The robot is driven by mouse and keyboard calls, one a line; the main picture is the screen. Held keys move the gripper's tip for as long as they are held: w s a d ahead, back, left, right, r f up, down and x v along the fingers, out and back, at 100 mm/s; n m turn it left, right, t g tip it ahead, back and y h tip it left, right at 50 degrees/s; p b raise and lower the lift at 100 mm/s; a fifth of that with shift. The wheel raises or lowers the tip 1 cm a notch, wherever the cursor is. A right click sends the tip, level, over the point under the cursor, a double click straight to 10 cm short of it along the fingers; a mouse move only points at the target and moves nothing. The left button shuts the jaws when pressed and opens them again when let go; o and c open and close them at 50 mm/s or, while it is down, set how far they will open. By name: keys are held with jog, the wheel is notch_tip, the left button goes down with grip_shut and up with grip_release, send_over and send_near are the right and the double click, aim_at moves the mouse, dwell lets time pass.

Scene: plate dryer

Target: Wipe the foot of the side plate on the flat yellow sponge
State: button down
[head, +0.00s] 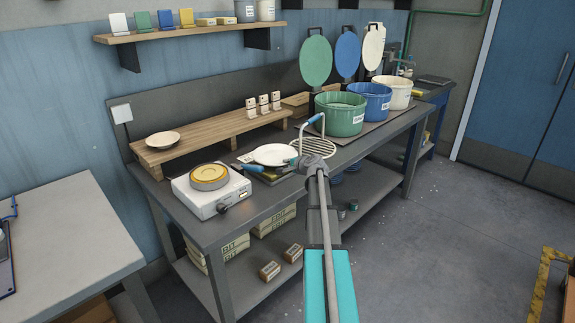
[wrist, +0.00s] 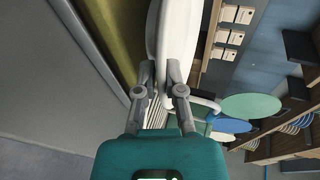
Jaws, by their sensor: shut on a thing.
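The white side plate (head: 273,153) is held roughly level, low over the dark workbench. My gripper (head: 298,161) is shut on its right rim. In the wrist view my gripper (wrist: 165,78) pinches the rim of the plate (wrist: 171,30), which shows nearly edge-on. A flat olive-yellow surface, seemingly the sponge (wrist: 122,35), lies just beside the plate's underside in the wrist view. In the head view the plate mostly hides what lies beneath it. I cannot tell whether the foot touches the sponge.
A white appliance with a round yellow top (head: 209,177) stands left of the plate. A round wire rack (head: 319,148) lies to the right, with green (head: 340,121), blue (head: 369,104) and cream pots behind. A wooden riser (head: 215,139) holds a shallow dish (head: 163,140).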

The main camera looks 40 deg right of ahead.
jog(key=shift+f+b, duration=0.5)
jog(key=shift+b, duration=0.05)
dwell(1.7)
jog(key=shift+d, duration=0.15)
jog(key=shift+w+d, duration=0.1)
jog(key=shift+d, duration=1.2)
jog(key=shift+s+a, duration=0.15)
jog(key=shift+a, duration=1.4)
jog(key=shift+s+a, duration=0.15)
jog(key=shift+a, duration=1.35)
jog(key=shift+w+d, duration=0.15)
jog(key=shift+d, duration=1.4)
jog(key=shift+w+d, duration=0.1)
jog(key=shift+d, duration=1.4)
jog(key=shift+s+a, duration=0.15)
jog(key=shift+a, duration=1.35)
jog(key=shift+s+a, duration=0.1)
jog(key=shift+a, duration=1.4)
jog(key=shift+w+d, duration=0.15)
jog(key=shift+d, duration=1.4)
jog(key=shift+r, duration=0.1)
